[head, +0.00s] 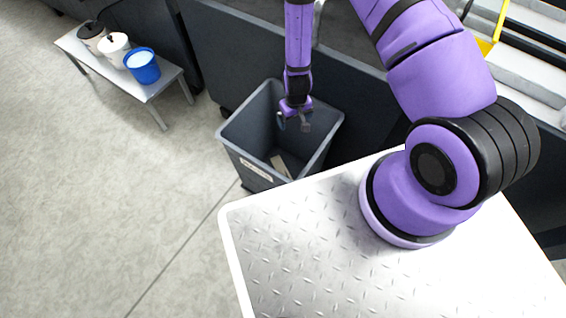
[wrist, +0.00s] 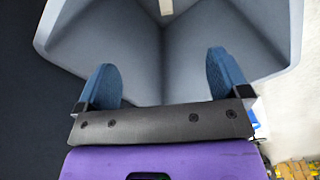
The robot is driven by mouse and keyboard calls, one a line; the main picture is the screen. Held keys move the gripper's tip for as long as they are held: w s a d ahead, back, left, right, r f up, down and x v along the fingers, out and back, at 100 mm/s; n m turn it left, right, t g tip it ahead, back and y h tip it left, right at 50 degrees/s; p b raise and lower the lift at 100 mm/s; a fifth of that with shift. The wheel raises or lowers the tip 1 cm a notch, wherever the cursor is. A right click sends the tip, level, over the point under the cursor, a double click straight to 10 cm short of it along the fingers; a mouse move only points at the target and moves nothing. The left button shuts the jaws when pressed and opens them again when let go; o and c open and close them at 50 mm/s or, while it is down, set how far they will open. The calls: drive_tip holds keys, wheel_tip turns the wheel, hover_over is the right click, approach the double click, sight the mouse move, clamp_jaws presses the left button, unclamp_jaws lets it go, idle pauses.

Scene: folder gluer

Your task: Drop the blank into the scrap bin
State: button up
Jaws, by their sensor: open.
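The grey scrap bin (head: 252,150) stands on the floor beyond my base, with a label on its front wall. A pale flat piece, which looks like the blank (head: 281,166), lies low inside it; part of a pale piece also shows at the top edge of the wrist view (wrist: 166,7). My gripper (head: 294,124) points down over the bin opening, open and empty. In the wrist view its two blue fingers (wrist: 164,85) are wide apart, with the bin's inner walls (wrist: 200,50) beyond them.
A low bench (head: 160,84) at the upper left carries a blue bucket (head: 143,70), a white pot (head: 114,46) and a dark-lidded pot (head: 91,36). A dark machine panel (head: 235,50) stands behind the bin. The floor (head: 100,180) to the left is clear.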

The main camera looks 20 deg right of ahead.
wheel_tip(320, 180, up, 8)
idle(0.4)
drive_tip(key=shift+f, duration=0.1)
